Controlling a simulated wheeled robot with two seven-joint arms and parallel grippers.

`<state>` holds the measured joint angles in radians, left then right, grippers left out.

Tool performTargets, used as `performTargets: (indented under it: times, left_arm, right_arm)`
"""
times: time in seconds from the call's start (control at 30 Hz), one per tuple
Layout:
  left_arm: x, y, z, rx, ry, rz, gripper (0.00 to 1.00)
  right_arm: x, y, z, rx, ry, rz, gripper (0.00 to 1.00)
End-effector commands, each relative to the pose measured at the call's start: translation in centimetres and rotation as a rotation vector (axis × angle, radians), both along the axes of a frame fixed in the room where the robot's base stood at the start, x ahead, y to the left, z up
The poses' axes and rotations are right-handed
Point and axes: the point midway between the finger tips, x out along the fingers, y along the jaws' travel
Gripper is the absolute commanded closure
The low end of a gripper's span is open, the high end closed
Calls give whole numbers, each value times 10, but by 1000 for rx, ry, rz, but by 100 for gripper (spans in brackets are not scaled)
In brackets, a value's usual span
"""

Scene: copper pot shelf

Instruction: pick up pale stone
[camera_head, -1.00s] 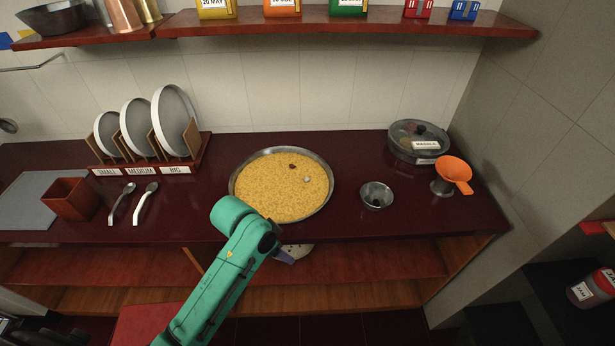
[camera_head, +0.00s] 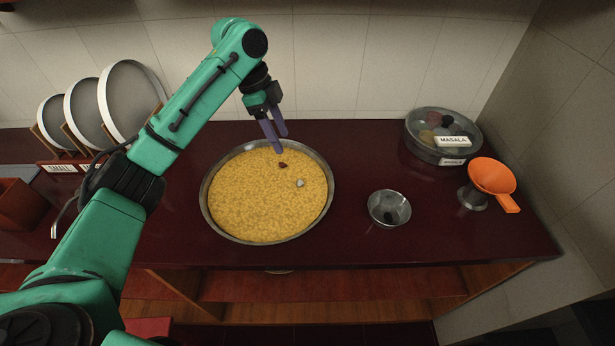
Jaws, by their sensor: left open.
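The pale stone (camera_head: 300,183) is a small whitish lump lying on yellow grains (camera_head: 262,205) in a wide round metal tray (camera_head: 209,222). A dark red stone (camera_head: 283,165) lies on the grains just up and left of it. My left gripper (camera_head: 279,142) is above the far side of the tray, pointing down. Its two purple fingers are apart with nothing between them. The fingertips are near the dark red stone in the picture, up and left of the pale stone. My right gripper is not in view.
A small metal bowl (camera_head: 389,209) with something dark inside stands right of the tray. Further right are a lidded masala box (camera_head: 437,152) and an orange funnel (camera_head: 492,176) on a metal cup. Plates (camera_head: 130,102) stand in a rack at the left. Counter between tray and bowl is clear.

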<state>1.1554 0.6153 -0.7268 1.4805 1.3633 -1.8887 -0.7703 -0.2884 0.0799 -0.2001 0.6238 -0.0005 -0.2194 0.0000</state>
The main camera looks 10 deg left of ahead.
Motion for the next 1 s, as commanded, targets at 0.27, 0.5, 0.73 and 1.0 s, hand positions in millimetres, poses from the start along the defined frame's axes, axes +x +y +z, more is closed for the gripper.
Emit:
performTargets:
  times: [0.27, 0.5, 0.73, 1.0]
  left_arm:
    - [0, -13, -42, 0, 3, -4, 39]
    - [1, -27, -87, -1, -1, -2, 39]
    - [-1, -40, -124, -2, 0, -2, 39]
    - [0, -43, -139, -1, -4, -2, 39]
  right_arm:
    - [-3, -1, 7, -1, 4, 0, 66]
    - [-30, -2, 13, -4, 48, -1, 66]
    - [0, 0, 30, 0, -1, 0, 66]
    - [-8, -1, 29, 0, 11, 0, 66]
